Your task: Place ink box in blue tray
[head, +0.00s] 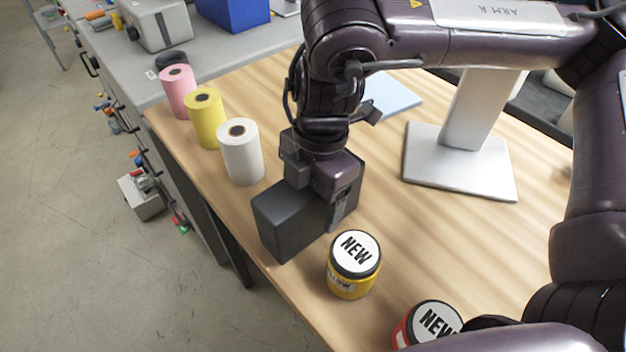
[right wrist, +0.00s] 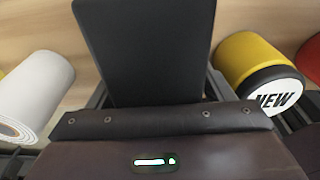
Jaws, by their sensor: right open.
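The ink box, a dark grey block (head: 285,222), stands on the wooden table near its left edge. My right gripper (head: 320,200) is over it from above, with its jaws open and a finger on either side of the box. In the right wrist view the box (right wrist: 147,50) lies between the two fingers, with small gaps at its sides. A blue open-looking container (head: 232,12), possibly the blue tray, stands on the grey bench at the top, cut off by the frame. A flat pale blue piece (head: 395,97) lies on the table behind my arm. My left gripper is not in view.
White (head: 241,153), yellow (head: 204,118) and pink (head: 177,92) rolls stand along the table's left edge. A yellow jar (head: 354,266) stands close in front of the box, a red jar (head: 428,325) nearer. A grey stand (head: 460,165) is at right.

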